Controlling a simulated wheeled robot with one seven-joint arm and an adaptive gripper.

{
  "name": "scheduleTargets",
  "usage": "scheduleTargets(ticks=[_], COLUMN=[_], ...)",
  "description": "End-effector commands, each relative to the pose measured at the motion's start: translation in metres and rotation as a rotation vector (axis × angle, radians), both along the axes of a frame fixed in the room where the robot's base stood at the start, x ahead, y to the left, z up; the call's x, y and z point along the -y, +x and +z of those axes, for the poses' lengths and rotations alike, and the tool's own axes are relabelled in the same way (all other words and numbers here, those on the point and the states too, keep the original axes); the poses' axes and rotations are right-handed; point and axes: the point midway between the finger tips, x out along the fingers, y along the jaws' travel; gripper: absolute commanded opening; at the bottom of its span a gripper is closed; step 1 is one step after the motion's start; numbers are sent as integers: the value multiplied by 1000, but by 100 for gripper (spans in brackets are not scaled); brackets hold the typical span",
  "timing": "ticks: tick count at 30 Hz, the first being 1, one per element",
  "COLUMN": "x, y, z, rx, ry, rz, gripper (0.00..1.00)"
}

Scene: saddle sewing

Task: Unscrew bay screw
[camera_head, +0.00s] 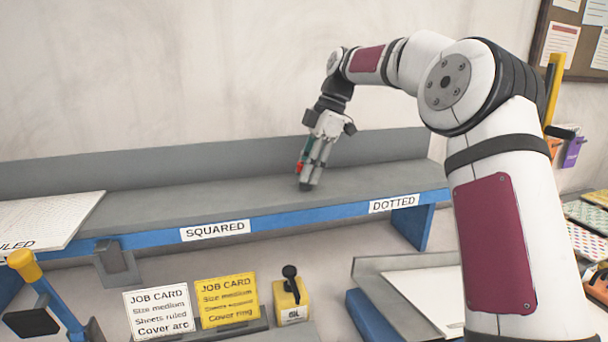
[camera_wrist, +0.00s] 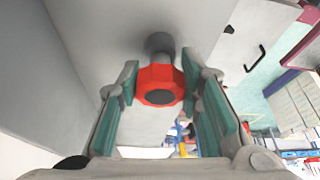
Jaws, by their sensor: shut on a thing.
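The bay screw has a red faceted head (camera_wrist: 160,84) with a dark centre and a dark round part behind it, against a grey surface in the wrist view. My gripper (camera_wrist: 163,88) has its teal-padded fingers on either side of the red head and is shut on it. In the head view, my gripper (camera_head: 309,168) points down at the grey shelf, between the SQUARED and DOTTED labels. A small red patch (camera_head: 299,167) shows at its left side. The screw's thread is hidden.
The blue-edged shelf (camera_head: 150,198) carries a white sheet stack (camera_head: 45,220) at left. Below stand a white job card (camera_head: 159,312), a yellow job card (camera_head: 227,301) and a yellow oil can (camera_head: 290,300). The shelf around my gripper is bare.

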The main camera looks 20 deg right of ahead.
Motion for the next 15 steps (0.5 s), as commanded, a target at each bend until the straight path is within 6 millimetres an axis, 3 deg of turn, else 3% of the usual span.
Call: scheduleTargets(ticks=[15], x=[0], y=[1], z=[-3], rx=[-4], ry=[-1], rz=[45], gripper=[2])
